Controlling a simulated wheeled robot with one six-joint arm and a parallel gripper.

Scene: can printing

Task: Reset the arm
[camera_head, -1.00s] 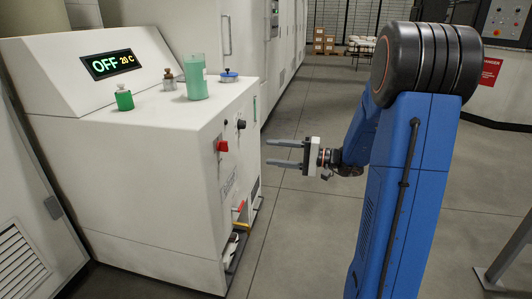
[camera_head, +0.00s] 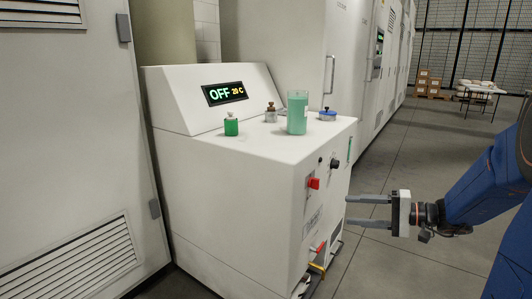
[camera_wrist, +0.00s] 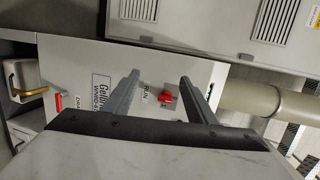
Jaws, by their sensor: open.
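My gripper (camera_head: 368,211) is open and empty at the end of my blue arm, in the right half of the head view. Its two grey fingers point left at the side of the white machine (camera_head: 235,190), near its right corner. In the wrist view the two fingers of my gripper (camera_wrist: 158,90) are spread apart, with the machine's side panel beyond them. A red switch (camera_wrist: 167,98) marked RUN shows between the fingers; it is also on the machine's side in the head view (camera_head: 314,183).
On the machine top stand a green bottle (camera_head: 231,126), a small grey bottle (camera_head: 270,114), a tall green beaker (camera_head: 297,115) and a blue-lidded dish (camera_head: 327,114). A display (camera_head: 225,93) reads OFF 29 C. Grey floor (camera_head: 395,270) is clear on the right. Boxes (camera_head: 428,84) stand far back.

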